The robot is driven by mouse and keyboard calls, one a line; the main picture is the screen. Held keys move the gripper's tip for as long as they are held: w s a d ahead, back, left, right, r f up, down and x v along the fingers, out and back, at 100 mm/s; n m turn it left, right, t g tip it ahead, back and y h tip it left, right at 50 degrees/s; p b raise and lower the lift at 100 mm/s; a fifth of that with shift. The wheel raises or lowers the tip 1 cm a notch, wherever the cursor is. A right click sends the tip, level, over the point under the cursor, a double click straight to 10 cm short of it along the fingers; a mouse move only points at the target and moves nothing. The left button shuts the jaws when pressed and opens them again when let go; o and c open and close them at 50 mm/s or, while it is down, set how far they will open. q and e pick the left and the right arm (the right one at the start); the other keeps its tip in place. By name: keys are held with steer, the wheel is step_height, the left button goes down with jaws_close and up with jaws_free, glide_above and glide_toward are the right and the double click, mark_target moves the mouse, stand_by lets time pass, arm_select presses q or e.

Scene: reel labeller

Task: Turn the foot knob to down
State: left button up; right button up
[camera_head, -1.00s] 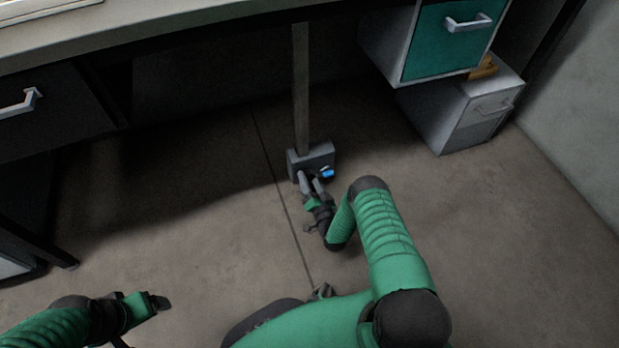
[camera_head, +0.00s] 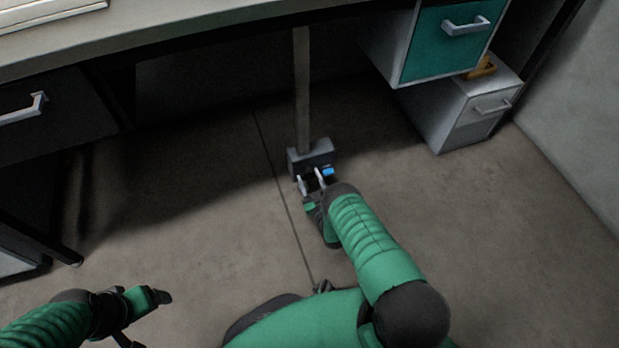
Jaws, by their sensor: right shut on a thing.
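A grey box (camera_head: 311,156) stands on the floor at the foot of a thin upright post under the desk. A small blue mark or light (camera_head: 328,171) shows on its front right. My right gripper (camera_head: 311,181) is at the front of the box, with its two fingers pointing at it and shut on the foot knob. The knob itself is mostly hidden between the fingers, and its setting cannot be read. My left gripper (camera_head: 160,295) is at the lower left, above bare floor and far from the box; its finger gap is not clear.
The post (camera_head: 301,90) runs from the box up to the desk (camera_head: 200,32). A teal drawer (camera_head: 446,40) and a low grey cabinet (camera_head: 470,112) with a yellow item (camera_head: 483,67) are at the upper right. A dark drawer (camera_head: 50,112) is at the left. The floor between is clear.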

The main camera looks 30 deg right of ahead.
steer(key=shift+s+a+f+n+b, duration=0.1)
steer(key=shift+n+b, duration=0.1)
steer(key=shift+n, duration=2.35)
steer(key=shift+w+a+f+n+b, duration=0.1)
steer(key=shift+n+b, duration=0.1)
steer(key=shift+n, duration=2.4)
steer(key=shift+s+f+n+b, duration=0.1)
steer(key=shift+n+b, duration=0.1)
steer(key=shift+n, duration=2.35)
steer(key=o, duration=1.3)
steer(key=shift+o, duration=0.3)
steer(key=shift+d+r, duration=0.1)
steer(key=shift+r, duration=0.05)
